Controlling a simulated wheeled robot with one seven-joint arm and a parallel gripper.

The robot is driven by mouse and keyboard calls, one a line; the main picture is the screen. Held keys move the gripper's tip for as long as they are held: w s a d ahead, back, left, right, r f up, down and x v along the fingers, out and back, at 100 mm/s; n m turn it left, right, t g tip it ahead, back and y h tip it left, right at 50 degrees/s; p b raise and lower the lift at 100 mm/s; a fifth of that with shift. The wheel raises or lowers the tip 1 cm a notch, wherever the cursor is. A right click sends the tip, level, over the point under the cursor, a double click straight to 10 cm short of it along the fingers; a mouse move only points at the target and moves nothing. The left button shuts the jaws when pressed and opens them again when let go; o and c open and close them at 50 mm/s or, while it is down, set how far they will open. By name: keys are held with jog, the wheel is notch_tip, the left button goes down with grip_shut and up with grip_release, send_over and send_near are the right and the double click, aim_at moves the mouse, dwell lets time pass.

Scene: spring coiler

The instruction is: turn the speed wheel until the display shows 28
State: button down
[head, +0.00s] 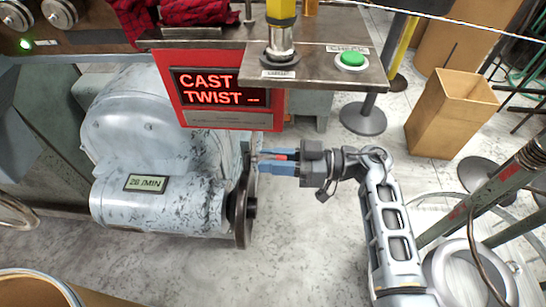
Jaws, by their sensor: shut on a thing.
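The speed wheel (243,222) is a dark, upright disc, seen nearly edge-on at the right end of the pale grey motor housing. The small display (146,183) on the housing appears to read 26 /MIN; its second digit is small and hard to be sure of. My gripper (258,164) reaches in from the right. Its blue fingers are shut on the wheel at its upper rim. The fingertips partly hide the exact contact.
A metal shelf (325,70) with a green button (352,60) juts out overhead. A cardboard box (450,115) stands at the upper right. A round drum (35,290) is at the lower left.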

jog(key=c, duration=0.9)
grip_release()
jog(key=d, duration=0.8)
jog(key=shift+s, duration=0.15)
